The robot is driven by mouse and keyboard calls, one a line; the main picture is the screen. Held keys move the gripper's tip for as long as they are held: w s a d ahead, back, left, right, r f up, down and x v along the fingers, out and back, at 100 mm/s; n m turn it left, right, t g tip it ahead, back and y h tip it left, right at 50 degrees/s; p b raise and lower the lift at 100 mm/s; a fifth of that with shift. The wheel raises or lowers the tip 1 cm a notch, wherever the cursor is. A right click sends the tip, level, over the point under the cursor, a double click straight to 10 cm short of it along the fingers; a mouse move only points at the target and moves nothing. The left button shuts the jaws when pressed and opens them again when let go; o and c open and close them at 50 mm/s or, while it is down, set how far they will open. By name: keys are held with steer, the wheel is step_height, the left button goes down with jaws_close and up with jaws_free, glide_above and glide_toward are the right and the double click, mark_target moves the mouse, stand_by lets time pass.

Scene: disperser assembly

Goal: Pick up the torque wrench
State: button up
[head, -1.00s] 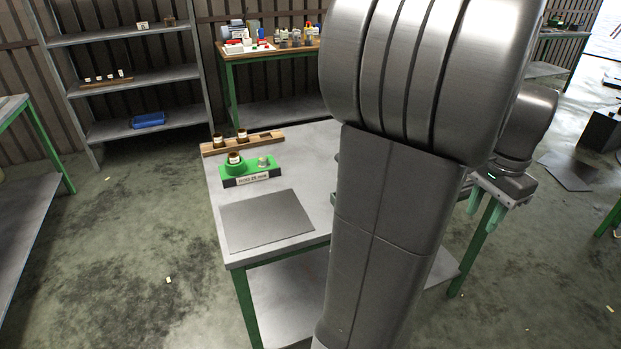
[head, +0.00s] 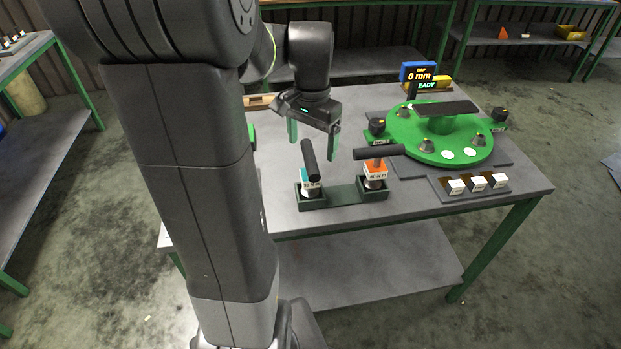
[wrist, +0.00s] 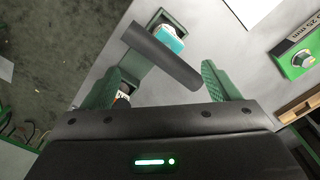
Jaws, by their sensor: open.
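Two torque wrenches with black handles stand in a dark green two-pocket holder (head: 340,196) near the table's front edge. One has a teal block (head: 305,182) and a handle (head: 310,160) that leans up; the other has an orange block (head: 376,168) and a handle pointing left. My gripper (head: 313,139) is open and empty above and behind the teal wrench, fingers down. In the wrist view, the teal wrench's block (wrist: 168,38) and handle (wrist: 162,57) lie ahead of and across the gap between my fingers (wrist: 161,72). The other wrench is mostly hidden by a finger.
A round green fixture (head: 440,132) with several dark knobs fills the table's right side, with a gap display (head: 420,74) behind it. A tray of small white-labelled blocks (head: 476,184) lies in front. In the wrist view, a green 25 mm block (wrist: 297,57) is at right.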

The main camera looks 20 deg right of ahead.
mark_target(310, 157)
step_height(310, 157, down, 3)
steer(key=shift+w+a, duration=0.1)
steer(key=shift+w, duration=0.05)
steer(key=shift+f, duration=0.55)
steer(key=shift+w+f, duration=0.15)
steer(key=shift+f, duration=1.15)
steer(key=shift+w+f, duration=0.15)
steer(key=shift+f, duration=1.15)
steer(key=c, duration=1.3)
